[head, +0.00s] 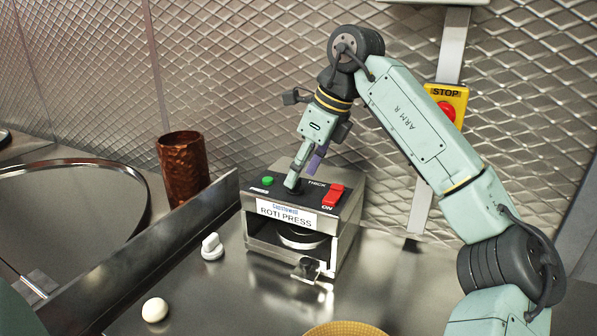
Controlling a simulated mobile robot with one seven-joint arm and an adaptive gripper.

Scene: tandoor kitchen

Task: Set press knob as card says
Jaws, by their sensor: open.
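The roti press (300,220) is a steel box labelled ROTI PRESS, with a round plate (302,238) inside its open front. Its dark top panel has a green button (267,181), a red switch (334,193) marked ON, and small lettering, perhaps THICK. My gripper (303,172) is open and points down at the middle of this panel. One finger reaches to the panel. Any knob there is hidden by the gripper, and contact cannot be told. A dark knob-like part (305,267) sits at the press's lower front. No card is clearly readable.
A copper tumbler (183,168) stands behind a metal divider (165,255). A yellow STOP box (446,100) is on the wall. A woven rim (345,328) shows at the front.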

